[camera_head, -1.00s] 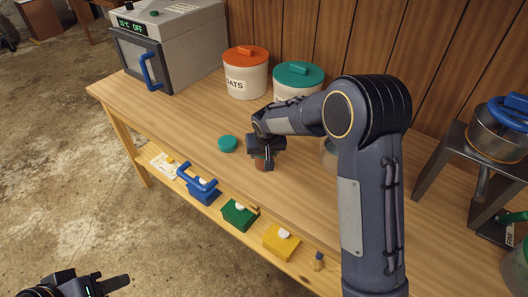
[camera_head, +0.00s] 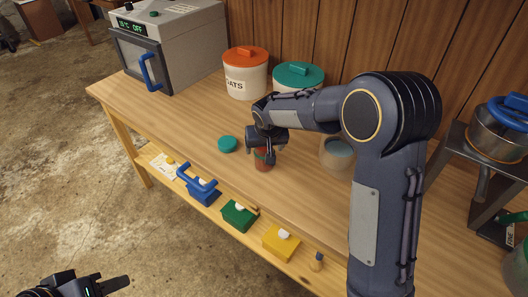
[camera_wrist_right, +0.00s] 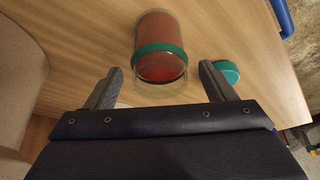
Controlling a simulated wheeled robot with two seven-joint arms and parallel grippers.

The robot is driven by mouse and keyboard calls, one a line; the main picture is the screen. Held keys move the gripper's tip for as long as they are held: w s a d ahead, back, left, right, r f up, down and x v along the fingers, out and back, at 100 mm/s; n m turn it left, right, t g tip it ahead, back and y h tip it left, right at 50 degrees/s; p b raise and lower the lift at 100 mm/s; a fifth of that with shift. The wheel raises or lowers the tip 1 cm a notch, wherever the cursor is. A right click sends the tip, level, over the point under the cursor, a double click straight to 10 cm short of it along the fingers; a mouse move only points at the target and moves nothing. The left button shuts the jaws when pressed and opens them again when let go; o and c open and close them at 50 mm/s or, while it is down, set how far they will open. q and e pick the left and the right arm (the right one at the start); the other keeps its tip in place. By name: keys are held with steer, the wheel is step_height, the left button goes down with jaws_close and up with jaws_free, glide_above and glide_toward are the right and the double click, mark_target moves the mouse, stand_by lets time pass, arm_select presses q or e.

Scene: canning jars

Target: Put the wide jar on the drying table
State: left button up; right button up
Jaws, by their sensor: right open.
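A glass jar with red contents and a green band (camera_head: 262,164) stands on the wooden table; in the right wrist view it lies ahead of and between my fingers (camera_wrist_right: 158,42). A wider glass jar with pale contents (camera_head: 337,158) stands to its right, partly behind my right arm. I cannot tell for sure which jar is the task's wide jar. My right gripper (camera_head: 267,154) is open above the red jar; its fingers also show in the right wrist view (camera_wrist_right: 162,86), apart and empty. My left gripper (camera_head: 100,285) is at the bottom left, only partly in view.
A teal lid (camera_head: 228,144) lies left of the red jar. Orange-lidded (camera_head: 246,80) and teal-lidded (camera_head: 296,78) canisters and a grey oven (camera_head: 170,50) stand behind. Colored boxes (camera_head: 239,213) sit on the lower shelf. A metal stand with a pot (camera_head: 495,135) is at the right.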

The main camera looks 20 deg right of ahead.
steer(key=v, duration=0.8)
steer(key=s+d+r+y, duration=0.1)
steer(key=s+d+r, duration=0.15)
steer(key=s, duration=0.55)
steer(key=s+d+r+y, duration=0.1)
steer(key=s+d+y, duration=0.15)
steer(key=s, duration=0.45)
steer(key=s+a+f+t, duration=0.1)
steer(key=s+f, duration=0.1)
steer(key=s, duration=1.4)
steer(key=shift+a+f+y, duration=0.15)
steer(key=shift+f+y, duration=0.15)
steer(key=shift+y, duration=0.05)
